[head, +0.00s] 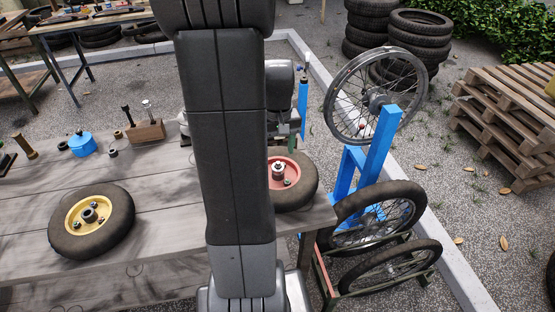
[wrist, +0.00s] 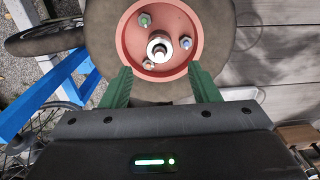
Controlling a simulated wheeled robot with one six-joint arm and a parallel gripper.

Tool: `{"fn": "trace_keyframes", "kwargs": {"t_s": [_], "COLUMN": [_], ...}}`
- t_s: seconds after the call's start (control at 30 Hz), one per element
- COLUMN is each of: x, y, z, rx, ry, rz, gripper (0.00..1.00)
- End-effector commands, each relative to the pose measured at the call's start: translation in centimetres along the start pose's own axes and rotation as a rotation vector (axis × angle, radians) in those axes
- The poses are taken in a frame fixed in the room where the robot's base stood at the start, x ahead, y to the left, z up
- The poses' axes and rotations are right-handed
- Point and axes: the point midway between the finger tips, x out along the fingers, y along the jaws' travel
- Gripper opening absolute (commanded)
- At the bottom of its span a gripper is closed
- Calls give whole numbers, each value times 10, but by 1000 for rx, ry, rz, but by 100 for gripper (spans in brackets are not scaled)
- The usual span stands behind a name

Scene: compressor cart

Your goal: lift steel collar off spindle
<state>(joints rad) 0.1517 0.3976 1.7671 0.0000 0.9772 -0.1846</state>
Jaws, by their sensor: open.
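A red wheel hub with a dark tyre (head: 303,190) lies on the wooden bench, partly hidden behind my arm. It also fills the top of the wrist view, where the red hub (wrist: 127,43) shows. A bright steel collar (wrist: 158,48) sits around the spindle at the hub's centre; it shows small in the head view (head: 278,170). My gripper (wrist: 160,68) is open, with its two green fingers apart on either side below the collar. Nothing is between the fingers. In the head view only a bit of green finger shows beside my arm.
Several nuts or studs (wrist: 185,43) surround the spindle. A yellow-hubbed wheel (head: 78,214) lies left on the bench (head: 150,225). A blue stand (head: 378,150) with spoked wheels rises at the right. A wooden block with tools (head: 147,131) and a blue pot (head: 82,145) stand behind.

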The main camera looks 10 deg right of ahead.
Motion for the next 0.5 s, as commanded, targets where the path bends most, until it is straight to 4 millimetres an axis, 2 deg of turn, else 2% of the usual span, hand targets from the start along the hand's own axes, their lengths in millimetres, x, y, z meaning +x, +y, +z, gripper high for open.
{"fn": "trace_keyframes", "kwargs": {"t_s": [0.03,0.2,0.3,0.5], "x": [12,38,48,56], "y": [0,0,0,0], "z": [1,1,0,0], "rx": [0,0,0,0], "ry": [-6,-3,-3,0], "rz": [-1,-1,0,0], "gripper": [55,55,55,55]}}
